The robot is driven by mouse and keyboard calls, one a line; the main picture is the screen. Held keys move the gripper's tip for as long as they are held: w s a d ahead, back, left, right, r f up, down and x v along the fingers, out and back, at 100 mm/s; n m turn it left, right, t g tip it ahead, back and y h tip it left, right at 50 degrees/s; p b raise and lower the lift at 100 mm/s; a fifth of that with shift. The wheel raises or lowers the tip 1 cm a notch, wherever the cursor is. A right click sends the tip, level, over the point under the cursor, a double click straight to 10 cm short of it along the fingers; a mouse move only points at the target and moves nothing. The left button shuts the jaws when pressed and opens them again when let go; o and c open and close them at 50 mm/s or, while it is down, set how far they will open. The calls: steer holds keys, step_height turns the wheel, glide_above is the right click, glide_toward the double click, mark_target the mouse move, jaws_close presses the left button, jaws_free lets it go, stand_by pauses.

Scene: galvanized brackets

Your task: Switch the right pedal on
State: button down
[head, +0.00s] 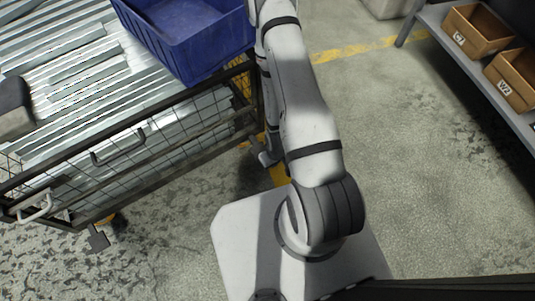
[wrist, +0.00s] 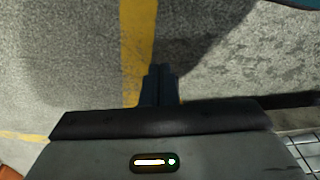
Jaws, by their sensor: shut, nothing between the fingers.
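A wire-mesh cart (head: 130,125) loaded with metal sheets stands at the left in the head view. Two dark caster pedals show low at its near side. The right pedal (head: 264,157) is by the cart's right corner, close to my arm and partly shadowed. The left pedal (head: 98,239) is below the cart's left part. My gripper (wrist: 160,72) shows in the wrist view, its dark fingers together and empty over the floor. No pedal can be made out in the wrist view. In the head view I cannot make out the gripper's fingers.
A blue bin (head: 192,45) sits on the cart. A yellow floor line (head: 355,50) also shows in the wrist view (wrist: 138,35). A shelf (head: 465,62) with brown boxes (head: 480,30) stands at the right. The floor between my arm and the shelf is clear.

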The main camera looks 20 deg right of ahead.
steer(key=shift+s+d+r, duration=0.15)
steer(key=shift+s+r, duration=0.3)
steer(key=shift+s, duration=0.2)
steer(key=shift+s+d+r, duration=0.15)
steer(key=shift+s+r, duration=0.3)
steer(key=shift+s, duration=0.15)
steer(key=shift+w+p, duration=0.1)
steer(key=shift+p, duration=0.2)
